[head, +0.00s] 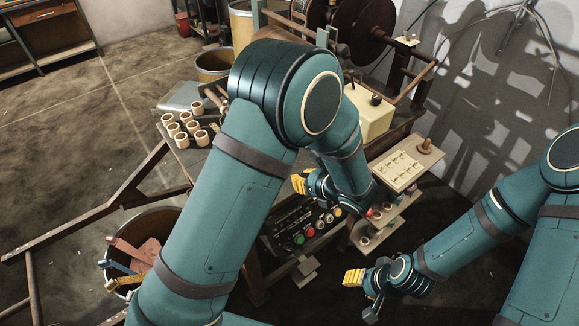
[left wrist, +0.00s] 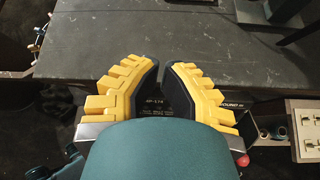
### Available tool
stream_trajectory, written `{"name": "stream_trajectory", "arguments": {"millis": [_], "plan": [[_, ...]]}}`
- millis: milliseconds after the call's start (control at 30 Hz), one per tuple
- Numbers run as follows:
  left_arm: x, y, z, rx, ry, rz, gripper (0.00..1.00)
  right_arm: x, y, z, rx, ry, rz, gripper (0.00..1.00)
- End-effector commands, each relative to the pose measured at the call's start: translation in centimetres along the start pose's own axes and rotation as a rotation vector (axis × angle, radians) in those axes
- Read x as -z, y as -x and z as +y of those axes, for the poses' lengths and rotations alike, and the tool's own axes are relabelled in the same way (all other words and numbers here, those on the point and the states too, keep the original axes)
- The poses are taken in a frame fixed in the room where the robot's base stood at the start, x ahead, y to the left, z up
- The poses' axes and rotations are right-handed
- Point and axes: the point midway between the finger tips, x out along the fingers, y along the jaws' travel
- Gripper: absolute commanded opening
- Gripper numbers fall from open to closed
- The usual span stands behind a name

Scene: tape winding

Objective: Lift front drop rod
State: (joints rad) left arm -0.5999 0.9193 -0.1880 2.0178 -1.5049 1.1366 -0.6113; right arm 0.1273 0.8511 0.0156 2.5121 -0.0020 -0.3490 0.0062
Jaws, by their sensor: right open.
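I cannot pick out the front drop rod for certain; my left arm covers much of the winding machine in the head view. My left gripper (head: 300,184), with yellow fingers, is in front of the machine above the button panel (head: 305,230). In the left wrist view its fingers (left wrist: 164,68) are a little apart at the tips, with nothing seen between them and the dark table surface (left wrist: 220,40) beyond. My right gripper (head: 360,285) is open and empty, low at the front, below the small shelves at the machine's right.
Several pale cores (head: 182,140) stand on the table at left. A bin (head: 125,285) with scraps is at lower left. Dark reels (head: 370,30) stand at the back. A pegged tray (head: 398,170) is at right. A yellowish box (head: 368,118) stands behind my left arm.

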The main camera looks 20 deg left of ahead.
Motion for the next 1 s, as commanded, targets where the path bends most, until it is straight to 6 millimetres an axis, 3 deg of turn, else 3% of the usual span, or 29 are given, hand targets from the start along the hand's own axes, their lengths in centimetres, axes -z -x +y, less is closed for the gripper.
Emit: {"name": "stream_trajectory", "arguments": {"millis": [567, 733, 1000], "plan": [[0.2, -10.2, 0.1, -0.004, 0.001, 0.003, 0.00, 0.0, -1.6, 0.6, 0.000, 0.002, 0.003, 0.47], [-2.6, -8.8, 0.1, -0.001, 0.005, 0.001, 0.00, 0.0, -1.2, 0.5, 0.000, 0.002, 0.003, 0.47], [-3.8, -8.4, 0.1, -0.002, 0.001, 0.001, 0.00, 0.0, -1.2, 0.4, 0.000, 0.001, 0.002, 0.47]]}}
